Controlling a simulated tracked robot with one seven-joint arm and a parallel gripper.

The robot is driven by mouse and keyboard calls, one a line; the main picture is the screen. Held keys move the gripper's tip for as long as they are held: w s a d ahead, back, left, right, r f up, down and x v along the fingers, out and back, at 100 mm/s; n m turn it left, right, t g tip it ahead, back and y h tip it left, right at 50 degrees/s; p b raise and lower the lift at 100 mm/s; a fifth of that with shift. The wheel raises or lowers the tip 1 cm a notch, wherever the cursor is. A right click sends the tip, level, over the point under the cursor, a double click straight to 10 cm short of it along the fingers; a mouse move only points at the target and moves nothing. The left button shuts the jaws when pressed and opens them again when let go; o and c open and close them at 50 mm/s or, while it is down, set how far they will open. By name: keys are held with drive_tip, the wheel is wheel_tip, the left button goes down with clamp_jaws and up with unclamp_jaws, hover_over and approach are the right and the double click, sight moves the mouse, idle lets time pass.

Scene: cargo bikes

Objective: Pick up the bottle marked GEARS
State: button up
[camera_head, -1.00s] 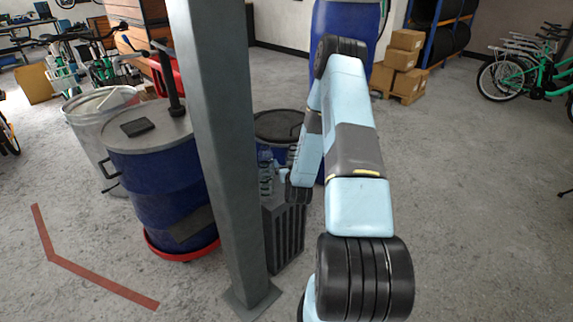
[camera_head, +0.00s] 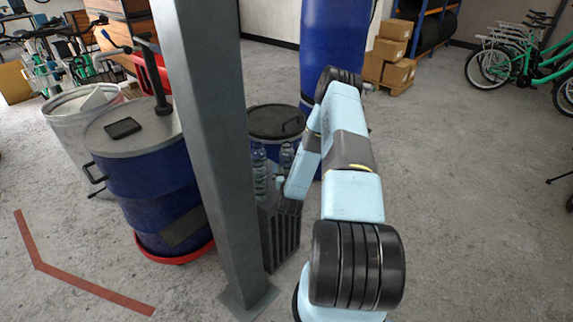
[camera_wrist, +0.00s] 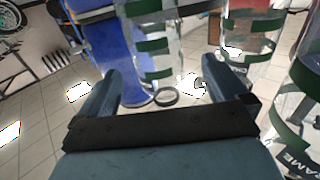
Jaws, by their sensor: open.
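Several clear bottles stand close together on a dark grey slatted crate (camera_head: 285,232). One clear bottle (camera_head: 259,170) and another clear bottle (camera_head: 287,158) show in the head view, partly hidden by my arm. In the wrist view, a green-banded bottle (camera_wrist: 152,45) is ahead, between the lines of my fingers. A second banded bottle (camera_wrist: 250,30) is at the upper right, its label cut off. A bottle with lettering ending in "RAME" (camera_wrist: 300,110) is at the right edge. I cannot read GEARS on any bottle. My gripper (camera_wrist: 160,72) is open, with nothing gripped.
A grey post (camera_head: 207,150) stands close left of the crate. A blue drum on a red base (camera_head: 150,200) is beyond it to the left. A lidded drum (camera_head: 277,122) and a tall blue barrel (camera_head: 333,50) stand behind.

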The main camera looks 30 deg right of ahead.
drive_tip(key=x, duration=0.8)
drive_tip(key=shift+s+d, duration=0.1)
drive_tip(key=shift+s, duration=0.05)
drive_tip(key=shift+c, duration=0.4)
drive_tip(key=c, duration=0.9)
drive_tip(key=shift+c, duration=0.2)
drive_tip(key=shift+r, duration=0.1)
